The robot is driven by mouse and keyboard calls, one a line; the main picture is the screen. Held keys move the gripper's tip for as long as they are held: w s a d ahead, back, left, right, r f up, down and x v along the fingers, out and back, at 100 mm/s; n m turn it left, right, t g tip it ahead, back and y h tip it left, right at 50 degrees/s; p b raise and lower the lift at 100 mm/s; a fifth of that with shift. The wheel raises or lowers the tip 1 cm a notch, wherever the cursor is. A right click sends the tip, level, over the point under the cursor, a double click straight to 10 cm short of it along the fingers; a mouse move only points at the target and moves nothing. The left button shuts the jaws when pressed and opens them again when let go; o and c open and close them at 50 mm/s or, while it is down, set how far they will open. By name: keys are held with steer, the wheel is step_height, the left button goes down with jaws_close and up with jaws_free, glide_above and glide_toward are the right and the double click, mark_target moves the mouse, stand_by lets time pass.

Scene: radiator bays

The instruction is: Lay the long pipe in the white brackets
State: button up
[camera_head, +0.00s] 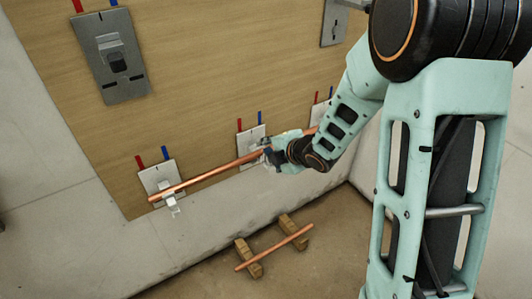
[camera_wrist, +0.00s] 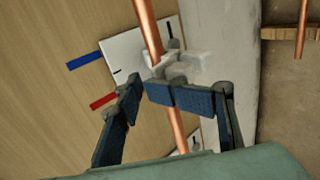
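The long copper pipe (camera_head: 211,174) slants along the lower wooden wall panel in the head view. It passes across the left white bracket (camera_head: 172,203) and the middle plate (camera_head: 248,138), and its right end is near the right plate (camera_head: 318,113). My gripper (camera_head: 270,153) is at the pipe beside the middle plate. In the wrist view the pipe (camera_wrist: 148,28) crosses the middle white bracket (camera_wrist: 183,66) and runs behind a blue-padded finger of my gripper (camera_wrist: 144,93). The fingertips are close together. Whether they grip the pipe, or it is fully seated, is unclear.
A shorter copper pipe (camera_head: 273,249) lies on two wooden blocks (camera_head: 248,258) on the floor below. A grey plate (camera_head: 110,55) is mounted higher on the panel (camera_head: 195,70). Red and blue stubs stick out above the plates. A pale wall strip runs beneath the panel.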

steer(key=v, duration=0.7)
